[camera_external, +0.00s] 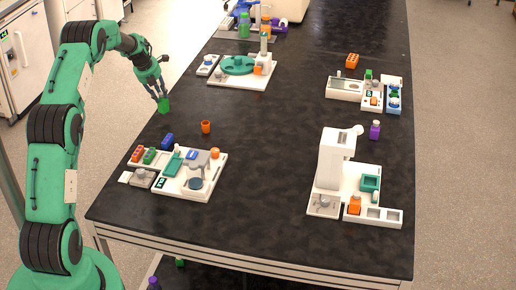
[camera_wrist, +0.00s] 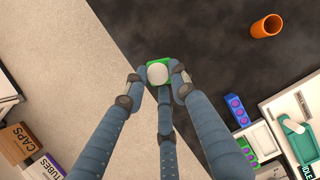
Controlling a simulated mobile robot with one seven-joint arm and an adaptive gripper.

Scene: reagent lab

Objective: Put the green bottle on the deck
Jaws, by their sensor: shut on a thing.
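My gripper (camera_external: 162,97) is shut on a green bottle (camera_external: 164,106) at the left edge of the black table. In the wrist view the bottle (camera_wrist: 150,65) shows its pale cap between my fingertips (camera_wrist: 158,80), straddling the table's edge line. I cannot tell whether its base touches the table. Several white equipment boards stand on the table; I cannot tell which is the deck. The nearest board (camera_external: 212,185), at front left, carries teal and grey parts. Another board (camera_external: 228,84) with a green round plate stands farther back.
An orange cup (camera_external: 206,127) stands between my gripper and the front left board; it also shows in the wrist view (camera_wrist: 266,26). A white machine (camera_external: 335,160) stands at right, with a purple bottle (camera_external: 375,130) behind it. The table's middle is clear.

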